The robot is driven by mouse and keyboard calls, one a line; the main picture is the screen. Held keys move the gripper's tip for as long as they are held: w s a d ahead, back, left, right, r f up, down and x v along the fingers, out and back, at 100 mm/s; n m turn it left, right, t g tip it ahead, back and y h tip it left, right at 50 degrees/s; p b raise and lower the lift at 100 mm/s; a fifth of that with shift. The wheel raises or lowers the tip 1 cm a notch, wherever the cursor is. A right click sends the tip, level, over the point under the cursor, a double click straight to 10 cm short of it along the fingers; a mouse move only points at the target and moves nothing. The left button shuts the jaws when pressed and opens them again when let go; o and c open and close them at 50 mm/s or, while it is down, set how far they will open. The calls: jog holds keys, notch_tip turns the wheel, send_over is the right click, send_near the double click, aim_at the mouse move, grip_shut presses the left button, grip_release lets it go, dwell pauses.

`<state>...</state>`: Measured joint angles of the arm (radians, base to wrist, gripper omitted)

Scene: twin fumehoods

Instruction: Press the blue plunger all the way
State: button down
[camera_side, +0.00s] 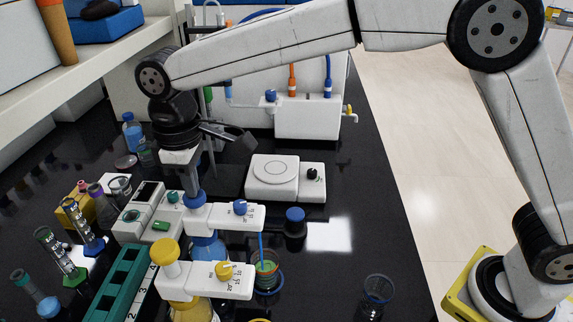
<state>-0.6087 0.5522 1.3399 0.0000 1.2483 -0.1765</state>
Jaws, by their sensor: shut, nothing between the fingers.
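The blue plunger (194,200) sits on top of a white dispenser head (222,218) on a blue bottle (208,249), in the lower middle of the side view. My gripper (193,189) points down with its fingers shut and empty. Its tips are right at the top of the blue plunger and seem to touch it, though a small gap cannot be ruled out. The dispenser has a blue dial (240,207) and a thin blue line runs down from its outlet end to a beaker (267,272) with green contents.
A yellow-plunger dispenser (166,250) stands in front. A white hotplate (274,177) and a dark bottle with a blue cap (295,215) stand behind and right. An empty-looking beaker (376,291) is at right. Open black bench lies around it.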

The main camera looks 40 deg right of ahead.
jog(key=shift+f, duration=0.1)
jog(key=shift+r, duration=1.4)
jog(key=shift+w+d+r+m, duration=0.1)
jog(key=shift+w+d+m, duration=0.2)
jog(key=shift+d, duration=0.25)
jog(key=s+d+f+m+t, duration=0.15)
jog(key=d+f, duration=0.25)
jog(key=d, duration=0.4)
jog(key=s+d+f+m, duration=0.3)
jog(key=d, duration=0.4)
jog(key=s+d+f+m+t, duration=0.1)
jog(key=s+d+f+m, duration=0.2)
jog(key=d, duration=0.5)
jog(key=s+d+f, duration=0.5)
jog(key=s+d, duration=0.1)
jog(key=s, duration=0.2)
jog(key=shift+m, duration=0.45)
